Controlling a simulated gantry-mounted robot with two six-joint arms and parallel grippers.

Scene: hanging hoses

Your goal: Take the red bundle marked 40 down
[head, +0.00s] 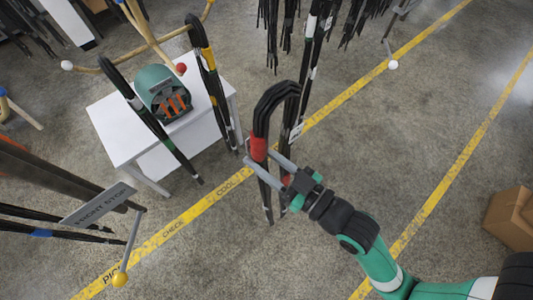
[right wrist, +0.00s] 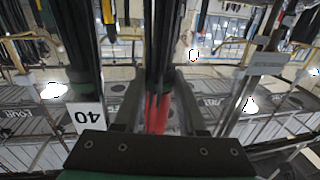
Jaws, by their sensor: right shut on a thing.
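The red-banded bundle (head: 258,148) is a black hose bundle bent over at its top, its legs hanging down. My right gripper (head: 260,157) is shut around the near leg at the red band. In the right wrist view, the bundle's red part (right wrist: 157,113) sits between the fingers. A white tag reading 40 (right wrist: 88,117) shows upside down on dark hose at the left; a small white tag (head: 297,130) also shows beside the bundle in the head view. I see no peg under the bend. My left gripper is not in view.
A white table (head: 120,138) stands at left with a green machine (head: 163,93) on it. Green-banded (head: 135,100) and yellow-banded (head: 207,70) bundles hang beside it. A FRONT STOP sign (head: 98,205) is lower left. A cardboard box (head: 510,222) is at right. Floor right of the bundle is clear.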

